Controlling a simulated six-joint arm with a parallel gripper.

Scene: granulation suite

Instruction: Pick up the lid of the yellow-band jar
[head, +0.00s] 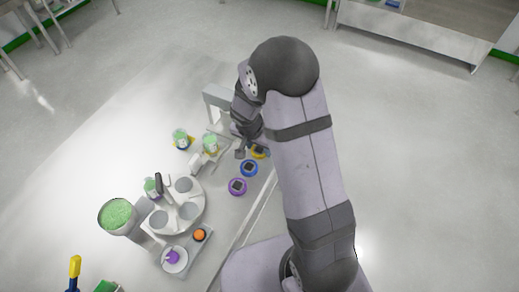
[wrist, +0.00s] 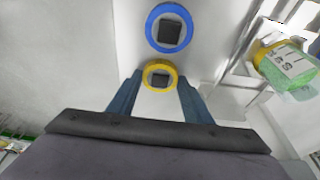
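The yellow-ringed lid with a dark square knob (wrist: 160,75) lies in the wrist view between the tips of my gripper (wrist: 159,79). The fingers are apart, one on each side of the lid, and I see no firm contact. In the head view, the yellow lid (head: 260,154) is partly hidden by my arm, beside my gripper (head: 246,153). A jar with green contents and a yellow band (wrist: 284,62) stands to the right in the wrist view; a yellow-banded jar also shows in the head view (head: 211,146).
A blue lid (head: 249,168) and a purple lid (head: 237,187) lie near the yellow one. A white round carousel (head: 190,214), a bucket of green granules (head: 117,215) and another jar (head: 181,139) stand to the left. A grey frame (head: 217,97) stands behind.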

